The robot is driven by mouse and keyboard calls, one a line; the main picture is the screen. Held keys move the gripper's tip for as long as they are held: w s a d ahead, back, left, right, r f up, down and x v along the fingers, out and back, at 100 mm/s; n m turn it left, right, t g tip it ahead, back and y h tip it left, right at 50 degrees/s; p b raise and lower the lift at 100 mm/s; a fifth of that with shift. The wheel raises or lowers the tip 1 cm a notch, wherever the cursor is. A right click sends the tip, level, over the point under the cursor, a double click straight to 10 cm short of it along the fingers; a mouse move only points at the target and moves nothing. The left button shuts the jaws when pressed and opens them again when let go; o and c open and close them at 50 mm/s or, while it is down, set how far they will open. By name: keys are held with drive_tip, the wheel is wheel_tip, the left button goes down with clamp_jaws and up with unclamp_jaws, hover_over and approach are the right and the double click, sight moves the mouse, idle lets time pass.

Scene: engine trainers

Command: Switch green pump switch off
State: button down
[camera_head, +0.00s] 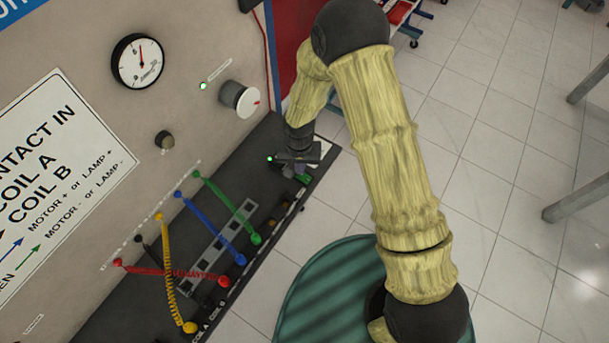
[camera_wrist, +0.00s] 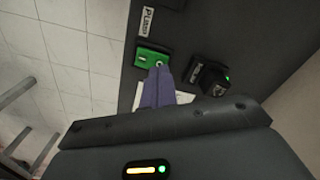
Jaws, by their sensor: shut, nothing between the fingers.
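The green pump switch (camera_wrist: 153,57) is a green rocker set in a black frame on the dark panel, at the upper middle of the wrist view. A label partly reading "PUMP" stands beside it. In the head view a bit of the green switch (camera_head: 304,179) shows below my wrist. My gripper (camera_wrist: 160,72) is shut and empty, its purple fingertips at the lower edge of the green switch. I cannot tell whether they touch it. In the head view my gripper's fingers are mostly hidden by the hand.
Coloured cables, such as the green one (camera_head: 228,205), plug into the panel to the left in the head view. A white knob (camera_head: 232,95) and gauge (camera_head: 138,61) are on the upright board.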

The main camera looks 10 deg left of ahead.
drive_tip(key=shift+f+b, duration=0.75)
drive_tip(key=shift+f, duration=0.1)
idle(1.2)
drive_tip(key=shift+r+p, duration=2.25)
drive_tip(key=shift+r, duration=1.3)
drive_tip(key=shift+d, duration=0.1)
